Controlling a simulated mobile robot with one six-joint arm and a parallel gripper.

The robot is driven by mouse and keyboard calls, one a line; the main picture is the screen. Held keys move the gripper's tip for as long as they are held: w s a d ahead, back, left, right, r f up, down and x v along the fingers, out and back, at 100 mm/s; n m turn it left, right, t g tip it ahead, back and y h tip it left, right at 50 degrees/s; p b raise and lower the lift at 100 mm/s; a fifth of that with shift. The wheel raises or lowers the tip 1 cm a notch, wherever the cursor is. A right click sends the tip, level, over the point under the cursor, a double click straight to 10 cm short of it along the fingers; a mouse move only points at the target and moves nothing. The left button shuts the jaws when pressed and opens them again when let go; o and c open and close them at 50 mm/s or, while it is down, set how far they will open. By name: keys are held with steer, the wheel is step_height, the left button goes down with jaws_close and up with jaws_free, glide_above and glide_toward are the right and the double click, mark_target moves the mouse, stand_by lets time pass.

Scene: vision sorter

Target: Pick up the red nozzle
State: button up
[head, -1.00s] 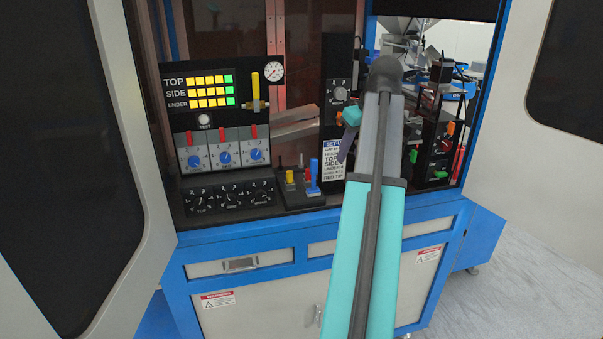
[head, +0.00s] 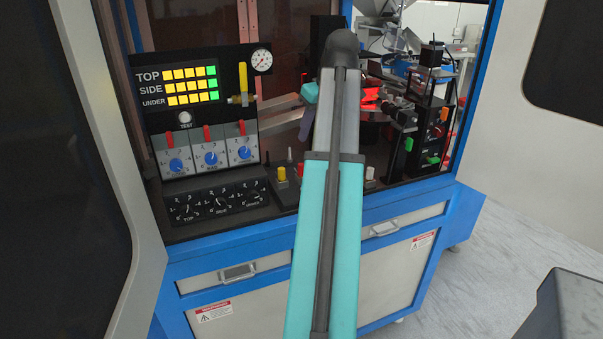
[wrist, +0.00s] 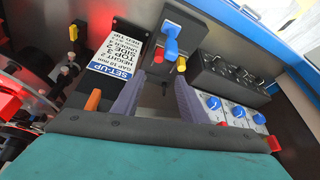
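In the head view a red nozzle (head: 300,170) shows just left of my arm, which partly covers it. It stands on a small black stand (head: 284,194), beside a yellow nozzle (head: 282,173). The stand lies beyond the fingertips. In the head view my arm hides most of the gripper.
A set-up card (wrist: 108,65) on a black box is left of the fingers in the wrist view. Dial boxes (head: 210,155) and a black knob panel (head: 217,203) stand left of the stand in the head view. Red-lit equipment (head: 370,100) is at the right.

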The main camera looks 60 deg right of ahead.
steer(key=shift+d+f, duration=0.1)
steer(key=p, duration=0.1)
glide_above(301, 164)
steer(key=s+a, duration=0.1)
steer(key=s, duration=0.2)
step_height(301, 164, down, 8)
steer(key=shift+r, duration=0.25)
steer(key=shift+w+f, duration=0.1)
steer(key=shift+w, duration=0.05)
steer(key=shift+p+x, duration=0.4)
steer(key=shift+x, duration=2.25)
jaws_close()
